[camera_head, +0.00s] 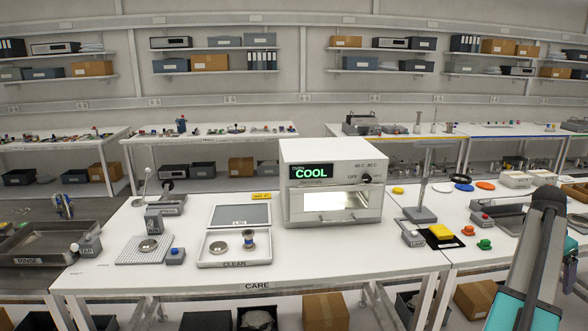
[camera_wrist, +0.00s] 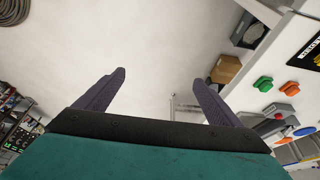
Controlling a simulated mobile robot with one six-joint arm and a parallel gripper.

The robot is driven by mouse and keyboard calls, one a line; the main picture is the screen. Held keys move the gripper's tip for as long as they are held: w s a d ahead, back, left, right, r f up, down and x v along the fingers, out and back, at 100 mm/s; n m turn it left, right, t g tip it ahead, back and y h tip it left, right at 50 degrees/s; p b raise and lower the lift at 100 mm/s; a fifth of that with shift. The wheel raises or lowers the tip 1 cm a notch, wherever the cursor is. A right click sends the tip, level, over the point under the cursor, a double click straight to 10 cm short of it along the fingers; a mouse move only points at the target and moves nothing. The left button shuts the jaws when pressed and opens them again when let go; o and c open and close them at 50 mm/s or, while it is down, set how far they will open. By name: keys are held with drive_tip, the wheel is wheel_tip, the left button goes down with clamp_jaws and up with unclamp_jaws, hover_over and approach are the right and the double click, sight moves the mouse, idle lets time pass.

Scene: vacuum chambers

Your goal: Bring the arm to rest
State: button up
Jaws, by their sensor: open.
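My gripper (camera_wrist: 165,88) shows in the wrist view with its two dark fingers spread apart and nothing between them. Behind the fingers is pale, bare floor or wall; I cannot tell which. In the head view my arm (camera_head: 537,255) rises at the right edge, in front of the right-hand bench. The fingers cannot be made out clearly there. The arm appears clear of the bench objects, though its distance from the bench edge is hard to judge.
A white oven reading COOL (camera_head: 333,183) stands on the CARE bench (camera_head: 330,262). A white CLEAN tray (camera_head: 215,262) holds small metal parts. Green (camera_head: 484,244) and orange (camera_head: 468,230) knobs sit near my arm. A RINSE basin (camera_head: 45,248) is at the left.

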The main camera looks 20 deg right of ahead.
drive_tip(key=w+a+f+n+y, duration=0.1)
drive_tip(key=w+a+f+n, duration=0.1)
drive_tip(key=w+a+f, duration=0.6)
drive_tip(key=w+a+f+n, duration=0.1)
drive_tip(key=w+a+f, duration=0.45)
drive_tip(key=w, duration=0.35)
drive_tip(key=w+a+f+n+g+y, duration=0.15)
drive_tip(key=w+a+f, duration=0.25)
drive_tip(key=a+f, duration=0.7)
drive_tip(key=w+a+f+n+y, duration=0.1)
drive_tip(key=w+a+f+n, duration=0.2)
drive_tip(key=a+f, duration=0.8)
drive_tip(key=s+a+f+n+g, duration=0.1)
drive_tip(key=s+a+f+n, duration=0.15)
drive_tip(key=a+f, duration=0.4)
drive_tip(key=s+a+f+n, duration=0.1)
drive_tip(key=s+a+f, duration=0.2)
drive_tip(key=a, duration=0.7)
drive_tip(key=s+a+f+n+g, duration=0.1)
drive_tip(key=s+a+f+n, duration=0.2)
drive_tip(key=a, duration=0.5)
drive_tip(key=s+a+f+n, duration=0.3)
drive_tip(key=s+a, duration=0.4)
drive_tip(key=s, duration=0.3)
drive_tip(key=s+a+f+n+g, duration=0.1)
drive_tip(key=s+a+f+n, duration=0.3)
drive_tip(key=s+a, duration=0.3)
drive_tip(key=shift+s+f+y, duration=0.35)
drive_tip(key=shift+s+f, duration=0.15)
drive_tip(key=shift+s, duration=1.2)
